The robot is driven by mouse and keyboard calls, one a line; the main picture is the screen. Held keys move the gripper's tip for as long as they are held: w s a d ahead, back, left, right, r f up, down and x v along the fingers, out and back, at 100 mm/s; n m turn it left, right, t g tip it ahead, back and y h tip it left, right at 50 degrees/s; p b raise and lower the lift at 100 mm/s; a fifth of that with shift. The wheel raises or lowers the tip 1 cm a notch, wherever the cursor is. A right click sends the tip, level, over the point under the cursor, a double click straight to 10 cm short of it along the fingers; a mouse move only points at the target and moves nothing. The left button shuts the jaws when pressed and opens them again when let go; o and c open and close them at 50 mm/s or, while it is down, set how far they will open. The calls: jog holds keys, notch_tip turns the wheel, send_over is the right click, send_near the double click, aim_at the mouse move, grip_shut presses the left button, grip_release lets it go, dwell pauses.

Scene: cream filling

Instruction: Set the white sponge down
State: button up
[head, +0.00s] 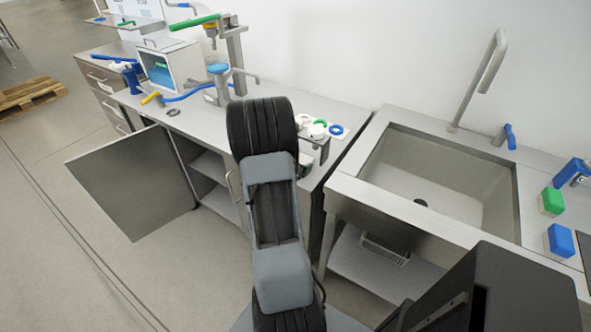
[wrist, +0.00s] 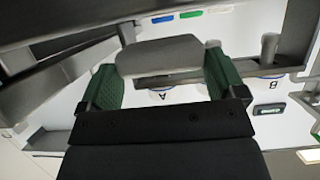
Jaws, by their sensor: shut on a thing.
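The white sponge (wrist: 168,56) looks grey in the wrist view and lies crosswise between the green-padded fingers of my gripper (wrist: 165,72). The gripper is shut on it. In the head view my arm covers most of the gripper, and I cannot make out the white sponge there. The gripper seems to be at the right end of the workbench (head: 185,118), left of the sink. Whether the sponge touches any surface cannot be told.
A green sponge (head: 552,201) and a blue sponge (head: 561,241) lie right of the sink (head: 440,178). Rings, including a blue one (head: 336,130), lie on the bench near my arm. A cabinet door (head: 132,185) stands open below. The sink basin looks empty.

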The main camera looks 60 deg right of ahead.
jog(key=shift+f, duration=1.05)
